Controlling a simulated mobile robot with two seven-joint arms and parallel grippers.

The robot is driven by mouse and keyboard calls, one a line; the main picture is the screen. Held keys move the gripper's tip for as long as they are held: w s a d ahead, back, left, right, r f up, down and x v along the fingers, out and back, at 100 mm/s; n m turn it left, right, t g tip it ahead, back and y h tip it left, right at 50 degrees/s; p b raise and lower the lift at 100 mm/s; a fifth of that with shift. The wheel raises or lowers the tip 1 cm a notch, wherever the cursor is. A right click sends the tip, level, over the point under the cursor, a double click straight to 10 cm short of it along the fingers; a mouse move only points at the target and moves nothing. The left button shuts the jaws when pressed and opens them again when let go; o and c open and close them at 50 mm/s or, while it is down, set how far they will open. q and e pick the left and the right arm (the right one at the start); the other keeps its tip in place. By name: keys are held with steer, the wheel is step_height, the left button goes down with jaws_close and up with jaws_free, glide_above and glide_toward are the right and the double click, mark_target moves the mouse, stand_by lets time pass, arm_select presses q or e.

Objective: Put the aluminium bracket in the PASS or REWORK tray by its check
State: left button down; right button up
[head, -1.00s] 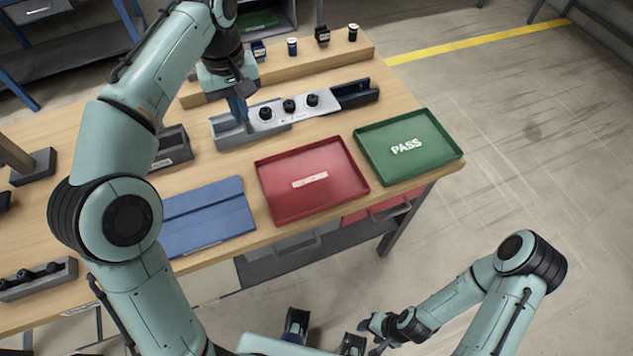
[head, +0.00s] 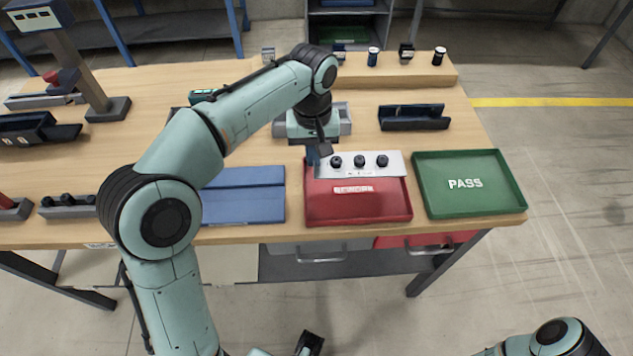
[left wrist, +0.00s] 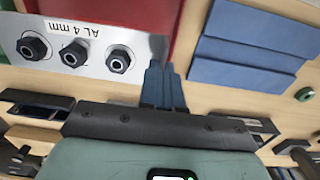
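The aluminium bracket (head: 345,165) is a pale flat plate with three dark bolts. In the left wrist view the bracket (left wrist: 95,62) carries the marking "AL 4 mm". My left gripper (head: 316,156) is shut on its left end and holds it over the back part of the red REWORK tray (head: 312,212); the red tray also shows in the left wrist view (left wrist: 120,8). The green PASS tray (head: 517,205) stands to the right of it and looks empty. My right gripper is out of the head view; only part of my right arm shows at the lower right.
A blue mat (head: 240,205) lies left of the red tray. Behind the bracket stand a grey holder (head: 345,120) and a dark holder (head: 412,118). A wooden ledge (head: 390,75) with small parts runs along the back. The table's front edge is just before the trays.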

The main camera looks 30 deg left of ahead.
arm_select(q)
step_height(320, 180, down, 8)
steer(key=shift+f+b, duration=0.25)
steer(key=shift+b, duration=0.4)
steer(key=shift+s+f+b, duration=0.1)
steer(key=shift+f+b, duration=0.2)
steer(key=shift+f, duration=0.4)
steer(key=c, duration=1.3)
jaws_free()
steer(key=shift+c, duration=0.2)
step_height(320, 180, up, 13)
steer(key=p, duration=0.3)
steer(key=shift+r, duration=0.2)
